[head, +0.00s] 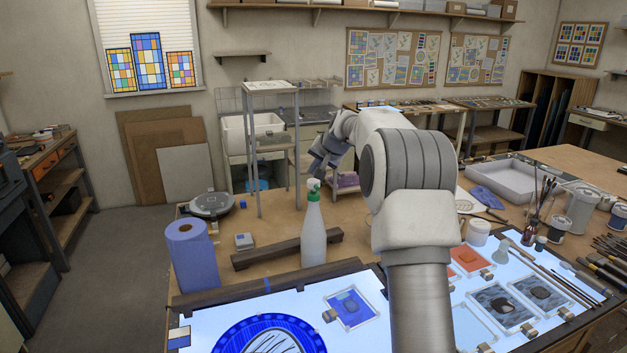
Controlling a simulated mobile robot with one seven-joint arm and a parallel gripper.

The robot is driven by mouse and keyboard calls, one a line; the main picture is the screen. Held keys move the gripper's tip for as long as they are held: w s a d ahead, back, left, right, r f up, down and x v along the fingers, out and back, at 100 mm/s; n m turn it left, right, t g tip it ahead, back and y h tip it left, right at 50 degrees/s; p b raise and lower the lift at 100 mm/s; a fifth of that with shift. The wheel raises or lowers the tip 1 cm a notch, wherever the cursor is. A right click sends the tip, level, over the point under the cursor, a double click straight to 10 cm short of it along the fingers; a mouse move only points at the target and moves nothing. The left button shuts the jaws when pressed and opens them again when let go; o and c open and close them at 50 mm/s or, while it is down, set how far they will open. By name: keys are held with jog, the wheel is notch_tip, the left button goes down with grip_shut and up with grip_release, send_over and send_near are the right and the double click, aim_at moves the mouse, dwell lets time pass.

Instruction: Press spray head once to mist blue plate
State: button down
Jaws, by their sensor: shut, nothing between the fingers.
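A spray bottle (313,235) with a whitish body stands upright on the work table. Its green-and-white spray head (313,186) is on top. My gripper (316,168) is shut and empty, close above the spray head; I cannot tell whether it touches. A small square blue plate (350,296) lies in a pale clipped frame on the lit panel, in front of the bottle. A larger round blue piece (226,338) with a white centre and dark lines lies nearer, cut off by the lower picture edge. My arm hides part of the panel's right side.
A blue paper roll (193,255) stands left of the bottle, and a dark bar (255,258) lies behind it. Jars, brushes and a white tray (513,180) stand at the right. A tall narrow stand (270,87) rises behind.

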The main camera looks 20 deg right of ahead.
aim_at(314, 182)
jog(key=shift+r+p, duration=2)
jog(key=shift+r, duration=0.6)
jog(key=s+a+r+n+g+b, duration=0.15)
jog(key=s+a, duration=0.45)
jog(key=s, duration=0.6)
jog(key=s+a+r+n+g+b, duration=0.1)
jog(key=s+a+r+n+b, duration=0.15)
jog(key=s+a, duration=0.65)
jog(key=s+f+n, duration=0.1)
jog(key=s+f, duration=0.2)
jog(key=s, duration=0.6)
jog(key=s+f+n+b, duration=0.1)
jog(key=s+f, duration=0.3)
jog(key=s, duration=0.6)
jog(key=s+f+n+g, duration=0.1)
jog(key=s+f+n, duration=0.1)
jog(key=s, duration=0.7)
jog(key=shift+s+f+h+b, duration=0.3)
jog(key=shift+f+h+b, duration=0.1)
jog(key=shift+f, duration=0.5)
